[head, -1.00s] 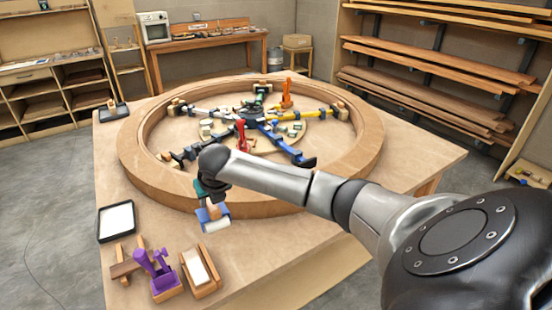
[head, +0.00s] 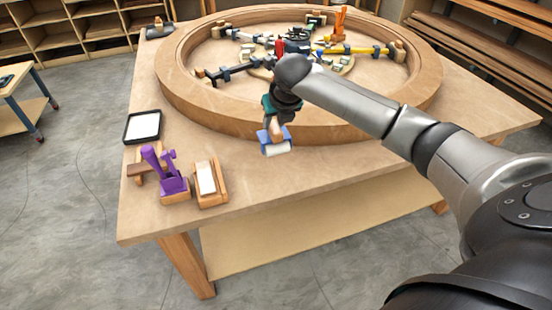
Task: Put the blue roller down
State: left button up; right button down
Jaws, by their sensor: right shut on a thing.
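The blue roller (head: 275,144), with a white sleeve in a blue frame, hangs below my right gripper (head: 273,118). The gripper points down and is shut on the roller's handle, which is mostly hidden by the jaws. The roller is in front of the outer wall of the large wooden ring (head: 350,133), over the near part of the table (head: 240,219). I cannot tell whether it touches the table. My left gripper is not in view.
A black tray with a white pad (head: 143,127), a purple tool (head: 172,180) and a wooden block with a white top (head: 206,181) stand on the table's left. Several clamps fill the ring. Bare tabletop lies right of the block. A low side table (head: 22,110) stands at far left.

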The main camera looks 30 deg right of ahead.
notch_tip(320, 180, down, 12)
jog(key=shift+r+b, duration=0.25)
jog(key=shift+b, duration=0.8)
jog(key=shift+d, duration=0.1)
jog(key=shift+s+f, duration=0.2)
jog(key=shift+f, duration=0.5)
jog(key=c, duration=0.9)
grip_release()
jog(key=shift+f, duration=0.1)
jog(key=o, duration=0.3)
jog(key=shift+w, duration=0.1)
jog(key=shift+o, duration=0.4)
jog(key=shift+r, duration=0.2)
jog(key=shift+r, duration=0.1)
